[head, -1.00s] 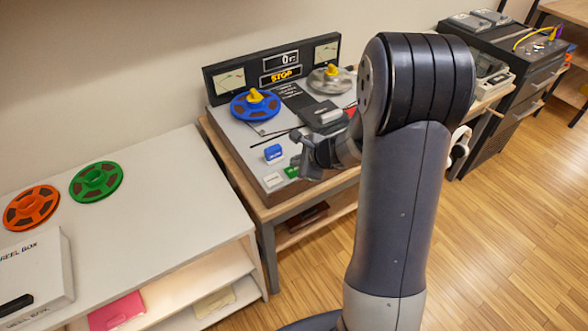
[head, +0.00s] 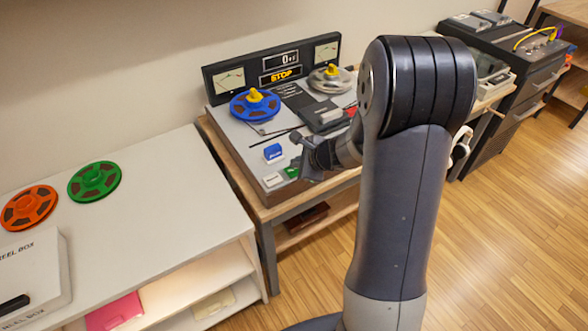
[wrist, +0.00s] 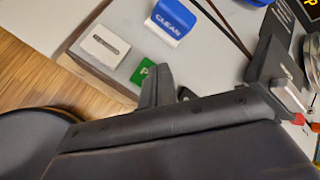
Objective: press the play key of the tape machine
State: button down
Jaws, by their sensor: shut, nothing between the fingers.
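The tape machine (head: 236,137) stands on a wooden bench, with a blue reel (head: 255,104) and a grey reel (head: 329,78) on it. Its display (head: 281,75) reads STOP. The green key (head: 291,172) is at its front edge, and in the wrist view its label starts with P (wrist: 143,72); the rest is hidden by my gripper. A white key (wrist: 105,45) and a blue key marked CLEAN (wrist: 170,18) are nearby. My gripper (head: 300,157) is shut and empty, close above and beside the green key. I cannot tell whether it touches the key.
A white shelf unit (head: 180,215) to the left holds an orange reel (head: 29,208), a green reel (head: 95,181) and a white reel box (head: 35,275). A dark equipment cabinet (head: 515,75) stands at the right. The wood floor (head: 500,260) at right is clear.

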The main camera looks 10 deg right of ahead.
jog(key=shift+f+b, duration=0.5)
jog(key=shift+b, duration=0.05)
dwell(0.4)
jog(key=shift+r, duration=0.1)
jog(key=shift+r+p, duration=0.7)
jog(key=shift+r, duration=0.15)
jog(key=shift+r, duration=0.1)
notch_tip(320, 180, up, 5)
jog(key=p, duration=0.4)
dwell(1.0)
